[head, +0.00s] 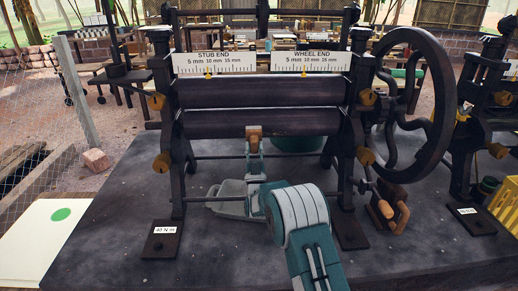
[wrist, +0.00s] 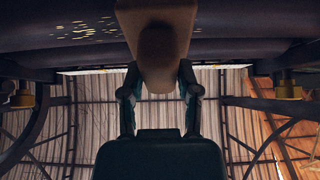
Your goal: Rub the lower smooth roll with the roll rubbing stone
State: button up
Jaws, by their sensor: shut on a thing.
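The lower smooth roll (head: 300,124) is a dark horizontal cylinder in the machine frame, just under the upper roll (head: 262,92). My gripper (head: 254,144) is under the lower roll, pointing up. It is shut on the rubbing stone (head: 254,131), a tan-brown block near the middle of the roll's length. In the wrist view the stone (wrist: 158,50) stands between the two fingers (wrist: 159,90), and its top reaches the dark roll (wrist: 240,22). The stone overlaps the roll's lower front edge in the head view; I cannot tell whether they touch.
A large handwheel (head: 447,95) with a crank stands at the right of the frame. A tie bar (head: 215,198) crosses low near my arm. White gauge plates (head: 214,63) sit above the rolls. The dark base plate (head: 110,225) is mostly clear in front.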

jog(key=shift+a, duration=2.75)
jog(key=shift+w+d+r, duration=0.1)
grip_shut()
jog(key=d, duration=1.7)
jog(key=shift+d, duration=0.3)
jog(key=s+f, duration=0.2)
jog(key=s, duration=0.3)
jog(key=shift+s, duration=0.4)
jog(key=shift+a, duration=0.1)
